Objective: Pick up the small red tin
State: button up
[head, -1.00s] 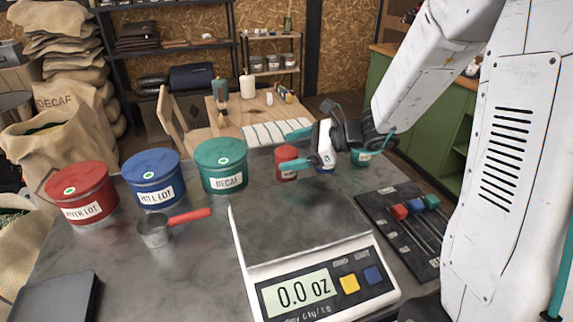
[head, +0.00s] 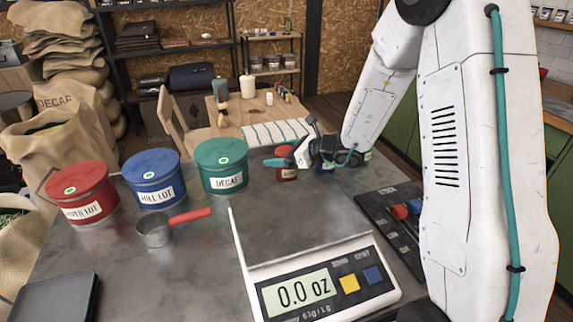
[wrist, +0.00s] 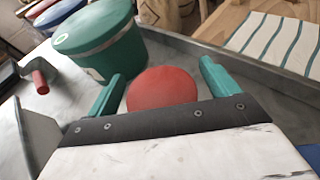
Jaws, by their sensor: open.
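The small red tin (head: 287,174) stands on the grey table behind the scale, to the right of the large green decaf tin. In the wrist view its round red lid (wrist: 162,88) lies between the two teal fingers of my gripper (wrist: 160,85). My gripper is open, with a finger on either side of the tin; I cannot tell whether either finger touches it. In the head view my gripper (head: 282,157) is low over the tin and hides part of it.
Large red (head: 82,192), blue (head: 154,180) and green (head: 222,166) tins stand in a row at the left. A scale (head: 310,250) reading 0.0 oz is in front. A red-handled scoop (head: 155,231) lies left of it. A dark tool mat (head: 385,215) lies at the right.

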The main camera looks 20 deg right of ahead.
jog(key=c, duration=1.2)
jog(key=shift+o, duration=0.2)
